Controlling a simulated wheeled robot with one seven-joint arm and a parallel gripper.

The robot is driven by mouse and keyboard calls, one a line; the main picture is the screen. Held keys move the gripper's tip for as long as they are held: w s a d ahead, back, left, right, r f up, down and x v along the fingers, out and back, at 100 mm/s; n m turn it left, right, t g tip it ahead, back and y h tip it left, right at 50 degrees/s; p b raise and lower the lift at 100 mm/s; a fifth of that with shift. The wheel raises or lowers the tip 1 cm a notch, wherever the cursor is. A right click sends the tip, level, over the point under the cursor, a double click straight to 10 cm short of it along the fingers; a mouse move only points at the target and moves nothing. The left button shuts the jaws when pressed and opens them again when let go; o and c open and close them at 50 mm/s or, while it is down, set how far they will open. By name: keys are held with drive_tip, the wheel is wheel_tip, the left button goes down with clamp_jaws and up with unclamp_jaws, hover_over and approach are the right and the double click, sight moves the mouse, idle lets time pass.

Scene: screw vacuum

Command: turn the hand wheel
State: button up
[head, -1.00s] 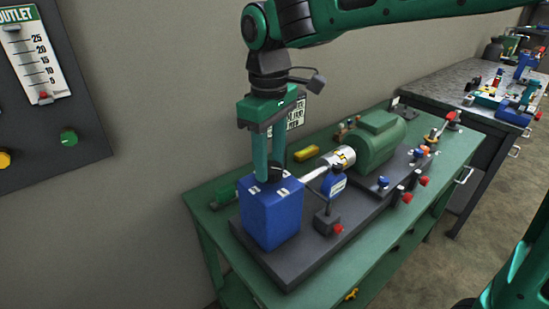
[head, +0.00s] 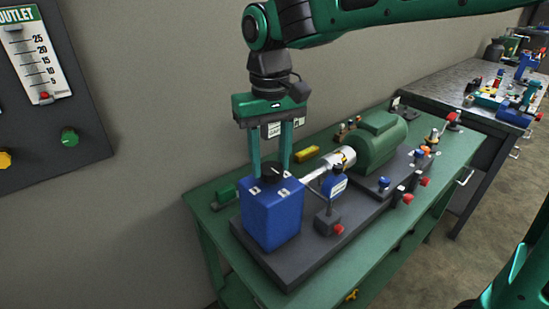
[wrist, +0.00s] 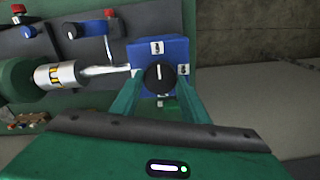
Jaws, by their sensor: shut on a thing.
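The hand wheel (head: 272,170) is a small round black knob with a white mark on top of the blue block (head: 271,216). My gripper (head: 271,175) points straight down over the block, with one green finger on each side of the wheel, shut on it. In the wrist view the wheel (wrist: 160,78) lies between the fingertips, its white mark pointing up in the picture. Small white labels sit on the block around the wheel. The exact finger contact is too small to make out.
The block stands on a dark base plate (head: 290,265) on a green table (head: 205,213). A silver shaft (head: 340,158) and green motor (head: 380,145) lie to its right. A small blue box on a post (head: 334,184) stands close by. A gauge panel (head: 75,105) hangs at left.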

sight(271, 166)
drive_tip(key=shift+w+d, duration=0.1)
drive_tip(key=shift+w, duration=0.05)
drive_tip(key=o, duration=1.1)
wheel_tip(271, 166, up, 11)
drive_tip(key=shift+f, duration=0.15)
